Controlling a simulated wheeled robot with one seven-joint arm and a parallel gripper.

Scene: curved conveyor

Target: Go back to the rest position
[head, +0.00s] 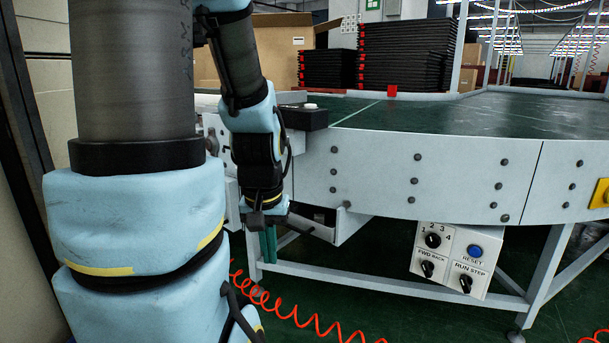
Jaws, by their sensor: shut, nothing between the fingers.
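My gripper (268,252) hangs at the end of my light blue and dark arm, left of the picture's middle. Its greenish fingers point down and are together, with nothing between them. It is in front of the conveyor's side, lower than the belt. The near part of my arm fills the left of the view and hides what is behind it.
The curved conveyor (430,165) has a green belt with a small red block (392,91) on it. A control box (450,262) hangs below. Black stacked trays (405,55) and a cardboard box (280,45) stand behind. A red coiled hose (310,320) lies low.

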